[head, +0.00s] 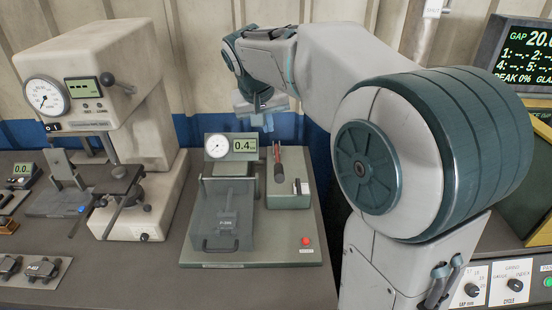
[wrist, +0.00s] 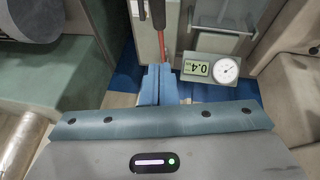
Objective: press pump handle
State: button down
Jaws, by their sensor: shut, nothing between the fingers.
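The pump handle (head: 277,160) is a thin lever with a red part and a dark part, on the grey-green pump block (head: 289,192) of the bench fixture. In the wrist view the handle (wrist: 159,14) shows a black part and a red shaft just beyond the fingertips. My gripper (head: 267,122) is shut and empty, above and behind the handle in the head view. Its blue fingers (wrist: 159,82) lie together in the wrist view, close to the red shaft in the picture. I cannot tell whether they touch it.
A round dial and a display (head: 244,146) reading 0.4 stand beside the handle. A clear-covered box (head: 221,213) and a red button (head: 305,240) are on the same base. A cream press machine (head: 110,100) stands at left. Bare bench lies in front.

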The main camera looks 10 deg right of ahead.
jog(key=p, duration=0.2)
send_over(278, 167)
jog(key=a, duration=0.1)
notch_tip(278, 167, down, 9)
jog(key=shift+s+f, duration=0.2)
jog(key=shift+f, duration=0.4)
jog(key=shift+s+f, duration=0.2)
jog(key=shift+f, duration=0.35)
jog(key=shift+s+f, duration=0.3)
jog(key=shift+f, duration=0.4)
jog(key=shift+d, duration=0.1)
